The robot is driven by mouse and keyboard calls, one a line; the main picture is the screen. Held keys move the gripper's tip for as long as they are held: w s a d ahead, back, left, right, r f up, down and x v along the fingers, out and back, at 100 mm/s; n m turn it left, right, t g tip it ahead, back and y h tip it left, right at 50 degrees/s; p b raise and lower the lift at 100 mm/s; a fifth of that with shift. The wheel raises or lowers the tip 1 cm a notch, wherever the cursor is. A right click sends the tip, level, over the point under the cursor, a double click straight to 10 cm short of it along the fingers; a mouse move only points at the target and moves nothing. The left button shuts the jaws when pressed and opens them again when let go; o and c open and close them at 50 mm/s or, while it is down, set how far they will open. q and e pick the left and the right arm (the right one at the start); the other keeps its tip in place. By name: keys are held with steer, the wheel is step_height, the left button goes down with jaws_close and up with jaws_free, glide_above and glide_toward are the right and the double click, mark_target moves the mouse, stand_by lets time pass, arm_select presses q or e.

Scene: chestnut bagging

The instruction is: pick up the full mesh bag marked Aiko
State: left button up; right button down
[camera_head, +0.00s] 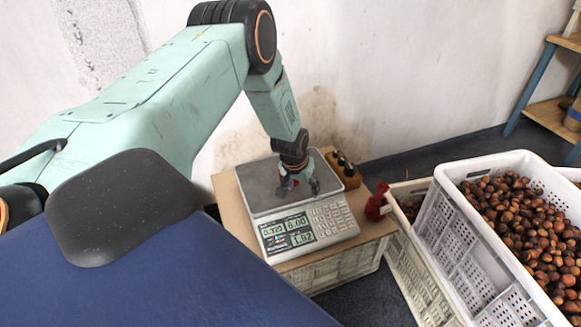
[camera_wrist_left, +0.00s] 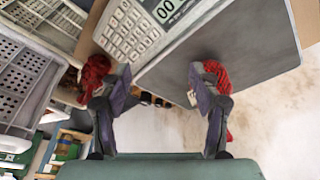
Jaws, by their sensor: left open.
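My left gripper (camera_head: 299,186) is open above the scale's plate, and its spread fingers also show in the left wrist view (camera_wrist_left: 160,79). One red mesh bag (camera_head: 377,203) stands at the table's right edge, right of the scale; in the wrist view this bag (camera_wrist_left: 94,75) is beyond the left finger. More red mesh (camera_wrist_left: 218,72), with a pale tag (camera_wrist_left: 192,98), shows behind the right finger in the wrist view, partly covered by it. Nothing shows held between the fingers. No name is readable on either tag. My right gripper is out of view.
The scale (camera_head: 333,222), display lit, stands on a small table (camera_head: 228,199). A wooden block with dark-topped items (camera_head: 344,168) is behind it. White crates (camera_head: 462,240) with loose chestnuts (camera_head: 525,225) are at right. A wall is behind.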

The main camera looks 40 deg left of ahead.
arm_select(q)
steer(key=shift+n+t+y, duration=0.3)
steer(key=shift+n+y, duration=0.2)
steer(key=shift+n, duration=0.1)
steer(key=w+a+r, duration=0.1)
steer(key=w+a, duration=0.1)
steer(key=a, duration=0.2)
steer(key=w+a+r+b, duration=0.1)
steer(key=w+a+r, duration=0.1)
steer(key=a, duration=0.2)
steer(key=w+a+r+b, duration=0.1)
steer(key=w+a+r, duration=0.1)
steer(key=w+a, duration=0.1)
steer(key=shift+a, duration=0.9)
steer(key=shift+w+d+f+b, duration=0.15)
steer(key=shift+w+f+b, duration=0.15)
steer(key=shift+f+b, duration=0.35)
steer(key=b+x, duration=0.2)
steer(key=x, duration=0.1)
steer(key=shift+d+f, duration=0.1)
steer(key=shift+d, duration=0.1)
steer(key=shift+w+f+b, duration=0.2)
steer(key=shift+f+b, duration=0.2)
steer(key=shift+b, duration=0.2)
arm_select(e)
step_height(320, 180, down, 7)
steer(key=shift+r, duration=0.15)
arm_select(q)
steer(key=shift+a, duration=0.1)
